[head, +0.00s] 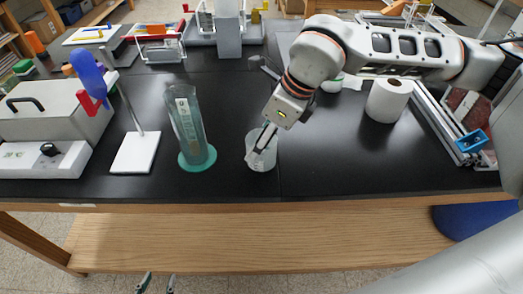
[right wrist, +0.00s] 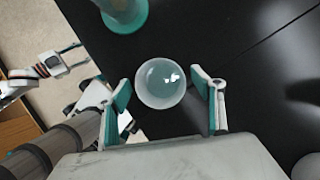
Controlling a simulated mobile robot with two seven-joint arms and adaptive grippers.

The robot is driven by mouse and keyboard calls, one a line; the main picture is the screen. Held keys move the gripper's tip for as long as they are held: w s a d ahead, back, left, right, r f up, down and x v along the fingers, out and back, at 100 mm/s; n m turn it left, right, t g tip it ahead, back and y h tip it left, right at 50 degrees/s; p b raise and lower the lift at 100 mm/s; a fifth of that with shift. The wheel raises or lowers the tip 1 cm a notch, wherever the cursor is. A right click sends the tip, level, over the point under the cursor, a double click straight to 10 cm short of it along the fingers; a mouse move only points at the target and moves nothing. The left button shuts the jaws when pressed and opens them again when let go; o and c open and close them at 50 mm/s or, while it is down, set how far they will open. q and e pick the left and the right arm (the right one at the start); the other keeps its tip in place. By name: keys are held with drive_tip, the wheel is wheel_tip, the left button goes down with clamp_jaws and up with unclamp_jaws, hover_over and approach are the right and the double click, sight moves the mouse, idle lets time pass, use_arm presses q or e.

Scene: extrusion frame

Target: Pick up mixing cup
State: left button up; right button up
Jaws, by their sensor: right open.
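The mixing cup (head: 262,161) is a translucent whitish beaker standing on the black bench near its front edge. In the right wrist view, I look down on the cup (right wrist: 162,83) and see its round rim. My right gripper (head: 258,148) reaches down to the cup from the right. Its fingers are open and, in the right wrist view (right wrist: 164,87), appear on either side of the cup, with no clear grip on it. My left gripper (head: 157,284) is low in front of the bench, its fingertips apart and empty. It also shows in the right wrist view (right wrist: 75,57).
A tall graduated cylinder (head: 187,125) with a teal base stands left of the cup. Further left are a white stand (head: 135,152) and a grey box (head: 62,108). A paper roll (head: 388,100) stands to the right. Bench space right of the cup is clear.

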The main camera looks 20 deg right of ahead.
drive_tip(key=shift+w+a+f, duration=0.1)
drive_tip(key=shift+f, duration=0.2)
drive_tip(key=c, duration=1)
drive_tip(key=shift+r, duration=0.25)
